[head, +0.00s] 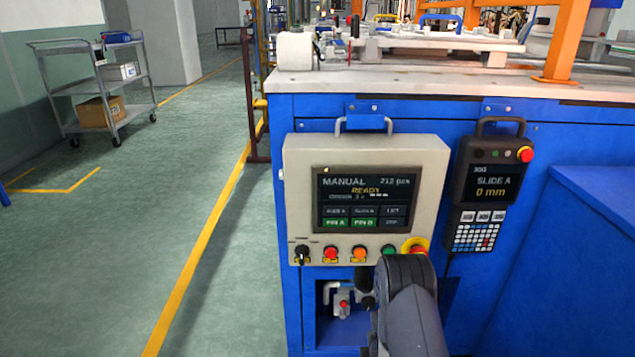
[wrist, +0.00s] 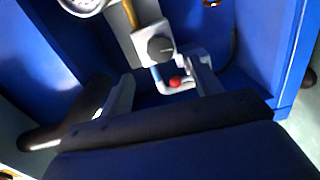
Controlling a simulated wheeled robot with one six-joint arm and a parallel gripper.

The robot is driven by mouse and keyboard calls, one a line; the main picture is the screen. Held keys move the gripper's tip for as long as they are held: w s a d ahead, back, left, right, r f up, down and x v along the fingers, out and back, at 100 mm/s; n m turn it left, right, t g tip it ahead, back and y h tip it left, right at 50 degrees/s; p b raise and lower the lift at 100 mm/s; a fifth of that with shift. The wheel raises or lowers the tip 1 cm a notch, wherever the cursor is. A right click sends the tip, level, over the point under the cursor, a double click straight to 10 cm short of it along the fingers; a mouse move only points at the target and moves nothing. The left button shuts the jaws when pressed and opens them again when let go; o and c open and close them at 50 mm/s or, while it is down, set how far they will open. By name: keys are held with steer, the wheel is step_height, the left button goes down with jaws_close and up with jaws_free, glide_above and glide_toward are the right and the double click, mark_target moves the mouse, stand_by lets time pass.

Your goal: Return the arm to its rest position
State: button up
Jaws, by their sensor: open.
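My gripper is hidden behind the arm there. In the wrist view my gripper (wrist: 160,86) is open, its two grey fingers apart with nothing visibly held. It points into a blue recess. A grey fitting with a red knob (wrist: 175,81) shows near the right finger; I cannot tell whether they touch. The same red knob (head: 343,304) shows in the head view, left of the arm.
Above the fitting are a black knob (wrist: 160,48) and a gauge (wrist: 84,4). The panel screen (head: 365,200) reads MANUAL, READY. A handheld pendant (head: 488,195) hangs to its right. A grey cart (head: 95,90) stands far left; the green floor (head: 110,235) is clear.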

mark_target(369, 307)
steer(key=w, duration=0.2)
steer(key=w+b, duration=0.1)
steer(key=w, duration=0.1)
steer(key=w+b, duration=0.1)
steer(key=w, duration=0.2)
steer(key=shift+w+f, duration=0.1)
steer(key=shift+f, duration=0.3)
steer(key=shift+w+r, duration=0.1)
steer(key=shift+w, duration=0.2)
steer(key=m, duration=0.5)
steer(key=shift+d+m, duration=0.1)
steer(key=shift+m, duration=0.2)
steer(key=m+y, duration=0.1)
steer(key=m, duration=0.7)
steer(key=shift+m+t, duration=0.3)
steer(key=m, duration=0.4)
steer(key=shift+s+d, duration=0.1)
steer(key=shift+s, duration=0.5)
